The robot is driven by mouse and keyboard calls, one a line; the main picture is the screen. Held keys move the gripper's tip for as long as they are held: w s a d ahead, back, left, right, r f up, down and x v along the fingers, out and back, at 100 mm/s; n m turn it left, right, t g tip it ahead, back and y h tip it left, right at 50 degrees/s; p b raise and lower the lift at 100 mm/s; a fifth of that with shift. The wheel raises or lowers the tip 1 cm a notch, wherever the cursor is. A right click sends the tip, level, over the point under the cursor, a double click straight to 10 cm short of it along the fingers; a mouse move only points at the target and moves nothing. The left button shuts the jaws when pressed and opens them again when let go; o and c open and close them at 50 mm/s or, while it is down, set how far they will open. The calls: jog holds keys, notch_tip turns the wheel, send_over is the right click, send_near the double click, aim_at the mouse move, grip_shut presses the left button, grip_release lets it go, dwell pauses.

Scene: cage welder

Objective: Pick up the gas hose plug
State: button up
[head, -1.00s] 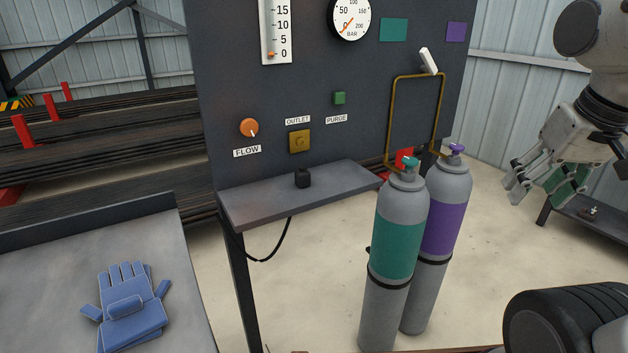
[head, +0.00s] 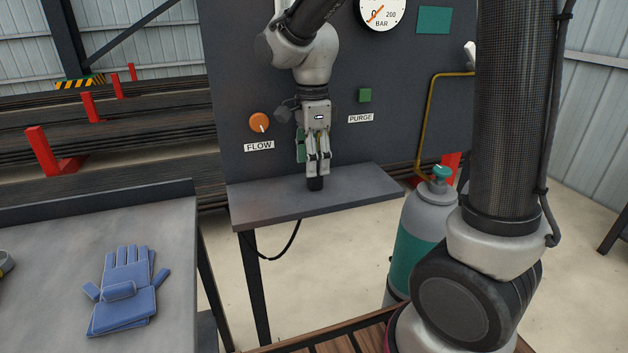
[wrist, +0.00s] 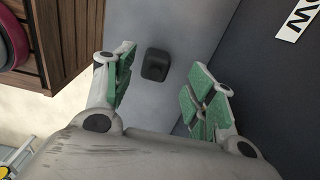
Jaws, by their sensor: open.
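The gas hose plug is a small black block (head: 315,184) standing on the grey shelf (head: 265,202) of the dark panel. In the wrist view the plug (wrist: 155,64) lies ahead of my fingers, toward the gap between them, with bare shelf around it. My gripper (head: 315,165) points down just above the plug in the head view and hides its upper part. In the wrist view my gripper (wrist: 160,76) is open, its green-padded fingers wide apart with nothing between them. I cannot tell the exact height left between fingertips and plug.
The dark panel (head: 235,110) rises right behind the shelf, with an orange flow knob (head: 259,122) and a green purge button (head: 364,95). A teal-banded gas cylinder (head: 420,245) stands right of the shelf. Blue gloves (head: 124,290) lie on the left table. A black hose (head: 283,247) hangs below the shelf.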

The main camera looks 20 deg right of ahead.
aim_at(315, 178)
jog(key=f, duration=0.4)
jog(key=shift+s+d+f, duration=0.2)
jog(key=shift+s+f, duration=0.05)
jog(key=shift+f, duration=0.05)
jog(key=c, duration=1.1)
jog(key=shift+d+r, duration=0.1)
jog(key=shift+r, duration=0.05)
